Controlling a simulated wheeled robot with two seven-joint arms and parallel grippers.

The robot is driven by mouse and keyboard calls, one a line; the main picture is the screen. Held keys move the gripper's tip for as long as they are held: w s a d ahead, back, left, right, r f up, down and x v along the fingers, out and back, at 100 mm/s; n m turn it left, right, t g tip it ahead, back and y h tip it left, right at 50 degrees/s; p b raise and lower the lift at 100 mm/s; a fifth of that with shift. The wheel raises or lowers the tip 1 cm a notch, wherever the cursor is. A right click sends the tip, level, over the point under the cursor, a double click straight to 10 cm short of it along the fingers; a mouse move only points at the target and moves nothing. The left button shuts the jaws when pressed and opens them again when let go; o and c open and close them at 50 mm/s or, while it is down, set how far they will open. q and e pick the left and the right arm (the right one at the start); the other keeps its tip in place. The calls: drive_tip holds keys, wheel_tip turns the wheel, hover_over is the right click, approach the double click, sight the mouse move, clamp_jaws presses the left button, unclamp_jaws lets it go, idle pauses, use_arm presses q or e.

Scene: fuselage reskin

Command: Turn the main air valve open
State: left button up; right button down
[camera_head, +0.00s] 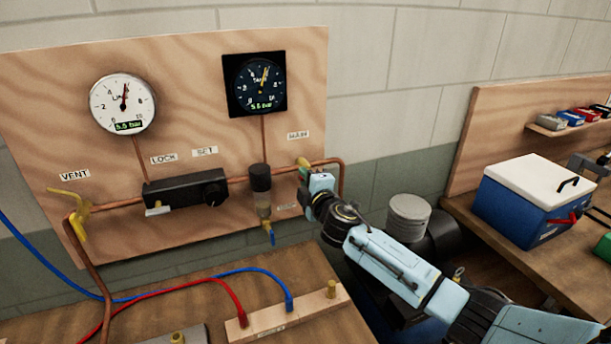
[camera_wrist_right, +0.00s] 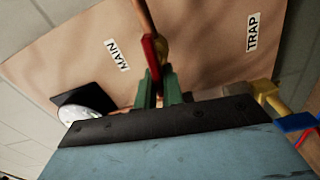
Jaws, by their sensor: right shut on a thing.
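The main air valve (camera_head: 303,162) shows as a small yellow piece on the copper pipe, just under the MAIN label (camera_head: 298,135). My right gripper (camera_head: 307,176) is at it and covers most of it in the head view. In the right wrist view, a red valve handle (camera_wrist_right: 150,50) stands between the green fingers of my right gripper (camera_wrist_right: 158,90), which are shut on it. The handle lies roughly in line with the copper pipe in that view. The rest of the valve is hidden behind the fingers. My left gripper is not in view.
The LINE gauge (camera_head: 122,104) and the TANK gauge (camera_head: 255,84) both read about 5.5 bar. A filter bowl (camera_head: 262,190) with a blue-handled drain sits left of my right gripper. A yellow VENT valve (camera_head: 78,215) is far left. A blue cooler (camera_head: 535,200) stands right.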

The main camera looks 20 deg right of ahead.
drive_tip(key=shift+n, duration=0.7)
drive_tip(key=shift+f, duration=0.1)
drive_tip(key=c, duration=1.5)
unclamp_jaws()
drive_tip(key=s, duration=0.9)
drive_tip(key=s+a+b, duration=0.1)
drive_tip(key=s, duration=0.3)
drive_tip(key=shift+s, duration=0.2)
